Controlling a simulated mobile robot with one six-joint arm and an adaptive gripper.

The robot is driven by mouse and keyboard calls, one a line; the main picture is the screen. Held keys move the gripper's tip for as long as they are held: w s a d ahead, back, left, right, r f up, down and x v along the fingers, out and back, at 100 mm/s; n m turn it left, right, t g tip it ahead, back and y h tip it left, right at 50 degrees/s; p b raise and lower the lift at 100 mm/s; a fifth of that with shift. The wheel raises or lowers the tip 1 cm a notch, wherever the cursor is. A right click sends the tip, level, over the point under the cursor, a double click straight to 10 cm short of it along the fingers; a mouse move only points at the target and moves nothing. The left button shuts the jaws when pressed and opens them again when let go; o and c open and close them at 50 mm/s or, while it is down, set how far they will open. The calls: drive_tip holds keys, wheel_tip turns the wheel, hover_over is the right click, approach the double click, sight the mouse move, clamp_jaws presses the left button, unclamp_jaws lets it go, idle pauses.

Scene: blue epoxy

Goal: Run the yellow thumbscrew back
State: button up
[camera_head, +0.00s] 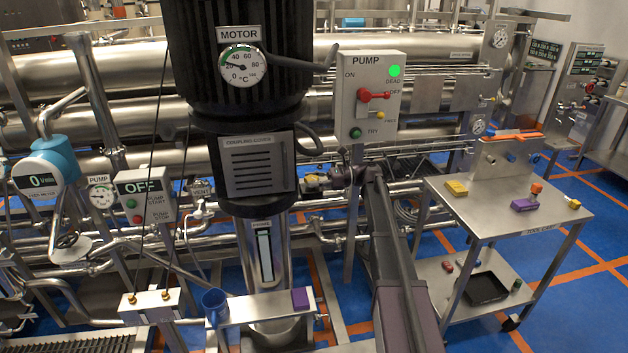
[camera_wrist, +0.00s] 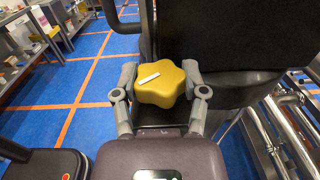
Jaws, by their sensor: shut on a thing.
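The yellow thumbscrew (camera_wrist: 161,83) is a star-shaped knob with a pale bar mark on its face, seen in the wrist view. My gripper (camera_wrist: 161,88) has one finger on each side of it and is shut on it. Behind the knob is a dark body. In the head view my gripper (camera_head: 312,182) is at the right edge of the coupling guard (camera_head: 258,167), below the black motor (camera_head: 238,90). The thumbscrew cannot be made out there; my gripper and arm seem to hide it.
The grey PUMP switch box (camera_head: 371,96) stands just right of my gripper, with a green lamp lit. Steel pipes run behind. A steel cart (camera_head: 500,222) with small coloured parts is at the right.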

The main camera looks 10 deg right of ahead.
drive_tip(key=shift+w+a+n+g, duration=0.1)
drive_tip(key=shift+n+g, duration=1.1)
drive_tip(key=shift+g, duration=0.7)
drive_tip(key=o, duration=1.2)
drive_tip(key=shift+c, duration=0.2)
